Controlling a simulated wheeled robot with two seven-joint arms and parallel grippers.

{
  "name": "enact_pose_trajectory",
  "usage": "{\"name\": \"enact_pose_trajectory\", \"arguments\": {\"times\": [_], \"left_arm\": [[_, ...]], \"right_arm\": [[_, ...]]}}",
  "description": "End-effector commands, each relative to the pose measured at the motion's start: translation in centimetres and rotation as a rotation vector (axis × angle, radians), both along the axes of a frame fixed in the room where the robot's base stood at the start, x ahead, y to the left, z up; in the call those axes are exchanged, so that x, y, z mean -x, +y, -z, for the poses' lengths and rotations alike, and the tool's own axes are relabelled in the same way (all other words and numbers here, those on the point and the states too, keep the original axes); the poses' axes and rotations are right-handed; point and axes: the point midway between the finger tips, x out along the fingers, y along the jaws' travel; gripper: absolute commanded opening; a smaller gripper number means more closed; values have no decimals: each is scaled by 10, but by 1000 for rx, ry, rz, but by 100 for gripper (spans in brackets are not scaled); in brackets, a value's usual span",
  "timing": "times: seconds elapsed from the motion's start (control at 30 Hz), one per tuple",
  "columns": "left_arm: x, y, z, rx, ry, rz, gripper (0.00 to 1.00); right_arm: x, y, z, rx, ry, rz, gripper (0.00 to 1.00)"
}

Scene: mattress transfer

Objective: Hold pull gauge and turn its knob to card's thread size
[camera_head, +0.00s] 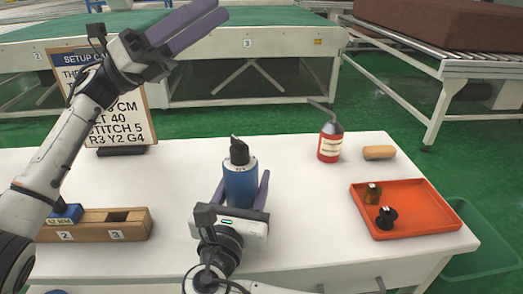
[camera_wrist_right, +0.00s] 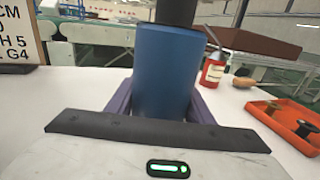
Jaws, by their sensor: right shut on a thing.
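The blue pull gauge (camera_head: 240,186) stands upright at the table's middle, with a black knob (camera_head: 239,151) on top. My right gripper (camera_head: 241,190) is shut on its body, one purple finger on each side; the gauge body (camera_wrist_right: 162,85) fills the middle of the right wrist view. The setup card (camera_head: 122,124) stands at the back left. My left arm covers part of it; "STITCH 5" and "R3 Y2 G4" are readable, but the thread line is mostly hidden. My left gripper (camera_head: 190,27) is raised above the card, away from the gauge; its finger gap is unclear.
A wooden block (camera_head: 133,228) with numbered slots and a blue piece (camera_head: 66,214) is at front left. A red bottle (camera_head: 330,142), a tan piece (camera_head: 379,152) and an orange tray (camera_head: 424,222) with two spools are at right. Table around the gauge is clear.

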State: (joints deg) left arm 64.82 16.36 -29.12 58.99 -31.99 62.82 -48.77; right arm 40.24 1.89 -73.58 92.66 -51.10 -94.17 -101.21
Motion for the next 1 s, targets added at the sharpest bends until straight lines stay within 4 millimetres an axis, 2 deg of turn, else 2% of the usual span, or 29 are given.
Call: {"name": "enact_pose_trajectory", "arguments": {"times": [0.03, 0.2, 0.3, 0.4, 0.53, 0.67, 1.0], "left_arm": [[4, 1, 30, -74, -76, 1, 45], [30, 8, 119, -285, -317, 73, 45], [45, 17, 157, -361, -412, 130, 45], [56, 25, 183, -405, -469, 179, 45], [64, 30, 198, -429, -504, 214, 45], [70, 19, 201, -434, -513, 223, 45], [90, -44, 200, -431, -513, 221, 45]], "right_arm": [[0, 0, -2, -2, -5, -1, 6], [0, 0, -2, -2, -5, -1, 6], [0, 0, -2, -2, -5, -1, 6], [0, 0, -2, -2, -5, -1, 6], [0, 0, -2, -2, -5, -1, 6], [0, 0, -2, -2, -5, -1, 6], [0, 0, -2, -2, -5, -1, 6]]}}
